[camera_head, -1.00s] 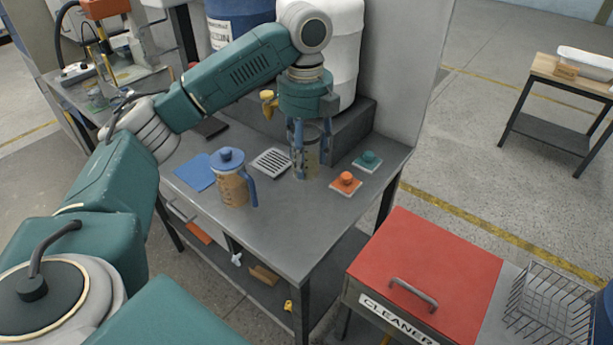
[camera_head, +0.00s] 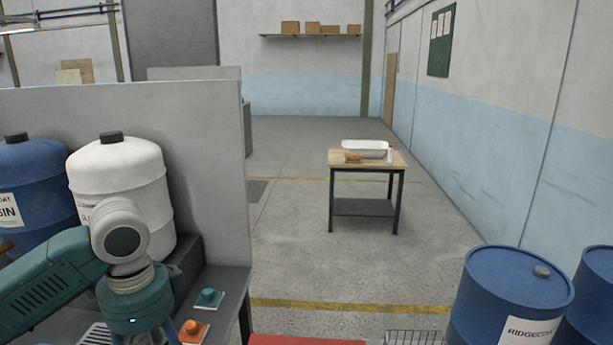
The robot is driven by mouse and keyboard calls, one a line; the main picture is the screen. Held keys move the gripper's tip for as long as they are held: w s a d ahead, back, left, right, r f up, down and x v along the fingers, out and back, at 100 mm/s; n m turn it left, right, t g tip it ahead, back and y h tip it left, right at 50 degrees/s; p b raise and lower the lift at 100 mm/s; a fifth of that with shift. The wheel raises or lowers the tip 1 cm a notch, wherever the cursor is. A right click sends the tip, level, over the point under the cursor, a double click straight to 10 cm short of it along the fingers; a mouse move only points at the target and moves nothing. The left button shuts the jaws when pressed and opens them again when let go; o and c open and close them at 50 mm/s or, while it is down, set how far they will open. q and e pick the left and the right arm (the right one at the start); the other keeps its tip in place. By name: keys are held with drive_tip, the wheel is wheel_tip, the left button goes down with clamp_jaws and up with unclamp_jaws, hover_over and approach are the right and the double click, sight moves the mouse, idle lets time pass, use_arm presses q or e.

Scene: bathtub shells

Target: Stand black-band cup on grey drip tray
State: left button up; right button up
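My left gripper (camera_head: 178,337) shows only in part at the bottom edge of the head view, pointing down over the grey bench. Its fingertips are cut off by the frame, so what is between them is hidden. A slotted grey tray (camera_head: 96,336), which looks like the drip tray, is partly in view at the bottom, left of the gripper. No cup with a black band can be made out in this view. My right gripper is not in view.
An orange button (camera_head: 192,328) and a teal button (camera_head: 208,296) sit on the bench right of the gripper. White (camera_head: 120,190) and blue (camera_head: 35,190) drums stand behind my arm. A small table (camera_head: 368,163) stands far off across open floor.

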use_arm(q)
drive_tip(key=s+d+f+n, duration=0.3)
drive_tip(key=s+d+n, duration=0.3)
drive_tip(key=s+n, duration=0.4)
drive_tip(key=shift+d+f+n, duration=0.3)
drive_tip(key=shift+n, duration=1.7)
